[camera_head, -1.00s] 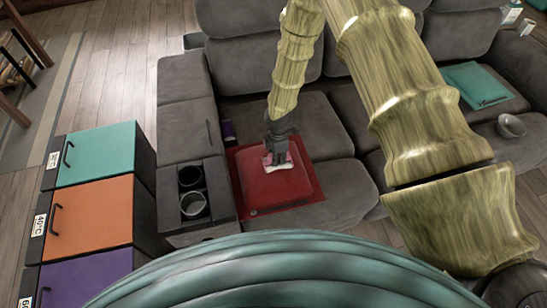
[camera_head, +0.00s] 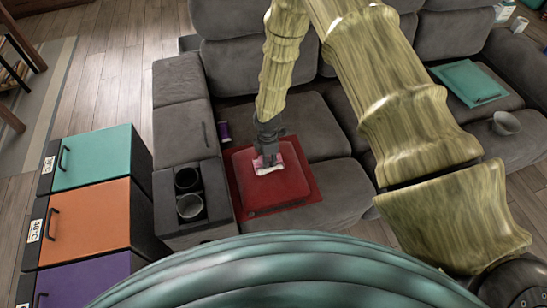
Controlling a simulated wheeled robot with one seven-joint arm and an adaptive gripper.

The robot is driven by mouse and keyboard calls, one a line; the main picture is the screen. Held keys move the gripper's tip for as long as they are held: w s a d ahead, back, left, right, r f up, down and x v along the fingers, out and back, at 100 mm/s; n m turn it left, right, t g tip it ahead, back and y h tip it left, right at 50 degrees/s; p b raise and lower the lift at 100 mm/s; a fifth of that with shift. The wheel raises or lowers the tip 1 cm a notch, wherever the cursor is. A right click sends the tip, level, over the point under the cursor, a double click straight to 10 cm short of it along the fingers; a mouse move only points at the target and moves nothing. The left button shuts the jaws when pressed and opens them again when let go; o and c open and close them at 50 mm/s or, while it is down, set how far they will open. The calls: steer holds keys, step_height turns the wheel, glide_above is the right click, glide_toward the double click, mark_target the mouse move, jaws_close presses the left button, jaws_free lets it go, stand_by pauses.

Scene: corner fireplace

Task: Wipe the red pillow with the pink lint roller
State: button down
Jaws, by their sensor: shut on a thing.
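The red pillow (camera_head: 272,191) lies on the left seat of the grey sofa, over a flat darker red square (camera_head: 308,193) that shows around its edges. My gripper (camera_head: 267,160) points down over the upper part of the pillow. It is shut on the pink lint roller (camera_head: 268,167), whose white part sits at the pillow's top face. I cannot tell for sure whether it touches. My fingers hide part of the roller.
The grey sofa's left armrest has two cup holders, one holding a cup (camera_head: 190,207). A teal cushion (camera_head: 468,83) and a bowl (camera_head: 506,123) are on the right. Teal, orange and purple drawers (camera_head: 90,222) stand at left.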

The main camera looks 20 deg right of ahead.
steer(key=shift+a+f, duration=0.15)
steer(key=shift+a, duration=0.7)
steer(key=shift+r+p, duration=0.4)
step_height(320, 180, up, 2)
steer(key=shift+w, duration=0.1)
steer(key=shift+r+p, duration=0.75)
steer(key=shift+r, duration=0.1)
steer(key=shift+r+p, duration=1.3)
steer(key=shift+r, duration=0.7)
